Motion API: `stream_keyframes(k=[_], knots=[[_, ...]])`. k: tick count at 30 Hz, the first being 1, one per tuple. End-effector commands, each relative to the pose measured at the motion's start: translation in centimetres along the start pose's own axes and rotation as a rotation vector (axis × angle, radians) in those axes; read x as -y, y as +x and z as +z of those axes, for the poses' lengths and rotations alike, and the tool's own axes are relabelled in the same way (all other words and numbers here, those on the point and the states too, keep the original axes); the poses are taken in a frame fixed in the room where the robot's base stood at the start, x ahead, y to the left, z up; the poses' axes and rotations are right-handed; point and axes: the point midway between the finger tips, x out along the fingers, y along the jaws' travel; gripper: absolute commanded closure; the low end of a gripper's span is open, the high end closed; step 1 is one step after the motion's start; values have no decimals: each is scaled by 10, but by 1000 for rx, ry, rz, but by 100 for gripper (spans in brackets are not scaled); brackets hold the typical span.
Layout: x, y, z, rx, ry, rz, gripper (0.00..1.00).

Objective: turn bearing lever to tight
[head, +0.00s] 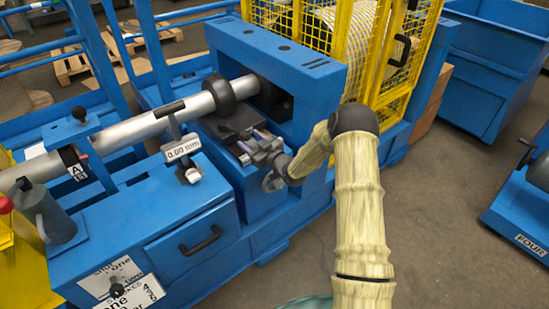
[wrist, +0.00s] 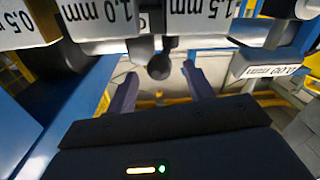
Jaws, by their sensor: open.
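My gripper (head: 247,139) is open beside the dark bearing block (head: 232,122) under the steel shaft, at the front of the blue machine. In the wrist view its two purple fingers stand apart, with the gap between the fingertips (wrist: 162,72). A dark round knob on a short stem (wrist: 159,66), which may be the bearing lever's end, appears in line with that gap. I cannot tell whether it lies between the fingers or beyond them; no contact shows. In the head view I cannot make out the lever near my gripper. Its tight mark is not readable.
A 0.00 mm gauge sign (head: 182,148) stands left of my gripper; it also shows in the wrist view (wrist: 268,68). Plates marked 1.0 mm (wrist: 97,22) and 1.5 mm (wrist: 200,18) hang close above the fingers. A yellow mesh guard (head: 338,35) stands behind.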

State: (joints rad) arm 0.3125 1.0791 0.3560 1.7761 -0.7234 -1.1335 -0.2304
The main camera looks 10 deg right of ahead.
Motion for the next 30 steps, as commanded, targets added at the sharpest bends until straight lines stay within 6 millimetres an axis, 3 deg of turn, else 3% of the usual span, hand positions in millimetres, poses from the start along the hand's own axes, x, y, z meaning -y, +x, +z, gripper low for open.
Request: stream_keyframes(k=[18, 23, 30], knots=[[-1, -120, 0, 1, 2, 3, 47], [0, -135, 0, -1, 0, 2, 47], [0, -137, 0, -1, 0, 1, 47]])
